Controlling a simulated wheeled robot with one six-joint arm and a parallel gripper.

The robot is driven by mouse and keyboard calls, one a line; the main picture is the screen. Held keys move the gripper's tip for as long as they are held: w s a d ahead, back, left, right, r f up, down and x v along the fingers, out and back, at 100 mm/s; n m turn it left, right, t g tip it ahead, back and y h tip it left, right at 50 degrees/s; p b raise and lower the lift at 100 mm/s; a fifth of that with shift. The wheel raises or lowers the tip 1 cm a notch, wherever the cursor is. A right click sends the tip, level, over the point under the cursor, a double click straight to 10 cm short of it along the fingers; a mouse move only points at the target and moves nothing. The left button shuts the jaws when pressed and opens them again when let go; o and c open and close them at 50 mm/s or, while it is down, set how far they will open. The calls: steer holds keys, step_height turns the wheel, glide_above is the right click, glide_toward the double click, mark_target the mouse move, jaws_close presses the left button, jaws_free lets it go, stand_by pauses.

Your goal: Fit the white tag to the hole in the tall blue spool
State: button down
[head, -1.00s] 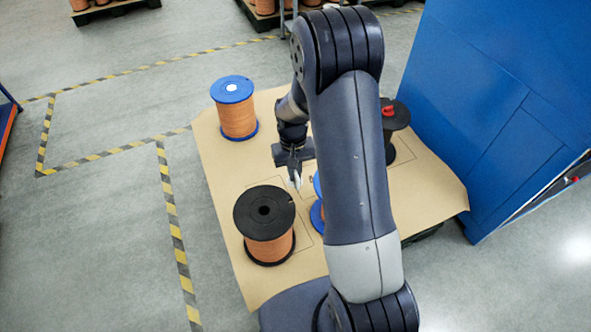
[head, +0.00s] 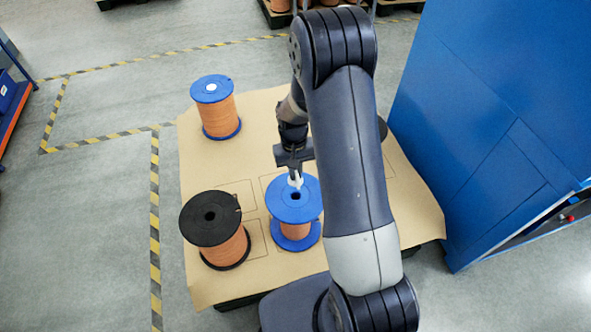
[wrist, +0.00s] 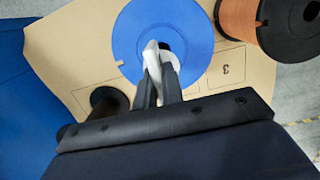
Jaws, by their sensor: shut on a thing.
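My gripper (head: 294,178) is shut on the white tag (head: 297,181), which points down over the far part of a blue spool's top flange (head: 305,209). This spool has copper-coloured winding and a dark centre hole (head: 295,196). The tag's tip is close to the hole; I cannot tell whether they touch. In the wrist view, the white tag (wrist: 151,56) stands between the fingers over the blue flange (wrist: 128,38), and the fingers and tag partly hide the hole. A second blue spool (head: 218,116), at the back left, has a white disc at its centre.
A black-flanged spool (head: 210,219) with copper winding stands close to the left of the near blue one. Another dark spool (head: 382,128) is mostly hidden behind my arm. A tan board (head: 258,120) with outlined squares carries them.

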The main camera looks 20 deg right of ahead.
steer(key=shift+f+b, duration=1.8)
steer(key=shift+f, duration=1.4)
steer(key=shift+f+b, duration=0.35)
steer(key=shift+b, duration=0.35)
steer(key=shift+f+b, duration=0.7)
steer(key=shift+f, duration=0.2)
steer(key=c, duration=1.5)
jaws_free()
steer(key=shift+o, duration=0.2)
